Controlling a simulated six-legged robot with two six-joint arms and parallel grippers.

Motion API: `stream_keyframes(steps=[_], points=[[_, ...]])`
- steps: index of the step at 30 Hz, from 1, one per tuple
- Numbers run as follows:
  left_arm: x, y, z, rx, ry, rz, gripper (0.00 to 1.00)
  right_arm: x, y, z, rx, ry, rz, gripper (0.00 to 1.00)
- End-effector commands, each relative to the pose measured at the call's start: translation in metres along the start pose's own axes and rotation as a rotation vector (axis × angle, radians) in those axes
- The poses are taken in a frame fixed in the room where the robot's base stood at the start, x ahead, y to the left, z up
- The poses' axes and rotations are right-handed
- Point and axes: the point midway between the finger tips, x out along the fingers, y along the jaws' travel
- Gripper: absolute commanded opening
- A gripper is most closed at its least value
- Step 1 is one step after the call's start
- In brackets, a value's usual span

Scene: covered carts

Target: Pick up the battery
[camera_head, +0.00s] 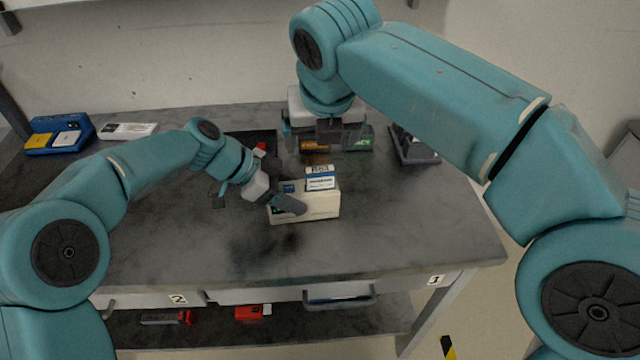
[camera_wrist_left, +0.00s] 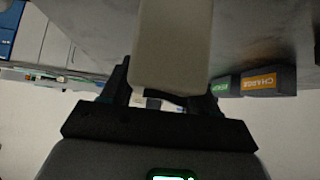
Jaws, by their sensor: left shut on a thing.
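The battery (camera_head: 320,208) is a cream block with a blue-and-white label on top, in the middle of the head view. My left gripper (camera_head: 288,203) is shut on it from the left. In the left wrist view the cream battery (camera_wrist_left: 172,45) stands out between the dark fingers. A dark shadow lies on the table just below it, so it seems raised a little; the exact gap cannot be told. My right gripper (camera_head: 328,135) hangs behind the battery, in front of the back wall; its fingers are too unclear to judge.
Dark blocks with an orange CHARGE label (camera_head: 315,147) and a green label (camera_head: 361,143) stand under my right gripper. A dark device (camera_head: 414,146) stands at right, a blue bin (camera_head: 60,135) at far left. The table's front (camera_head: 400,245) is clear.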

Motion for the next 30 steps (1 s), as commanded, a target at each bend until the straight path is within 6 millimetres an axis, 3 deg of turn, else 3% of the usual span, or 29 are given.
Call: stream_keyframes(steps=[9, 14, 21, 30], points=[[0.001, 0.0, 0.003, -0.002, -0.005, 0.001, 0.17, 0.054, -0.001, -0.003, -0.007, 0.009, -0.008, 0.89], [0.001, 0.0, 0.003, -0.002, -0.005, 0.001, 0.17, 0.068, -0.002, -0.004, -0.006, 0.008, -0.007, 0.89], [0.001, 0.0, 0.003, -0.002, -0.004, 0.001, 0.17, 0.105, -0.005, -0.009, -0.005, 0.009, -0.007, 0.89], [0.001, 0.0, 0.003, -0.002, -0.004, 0.001, 0.17, 0.117, -0.005, -0.009, -0.005, 0.007, -0.005, 0.89]])
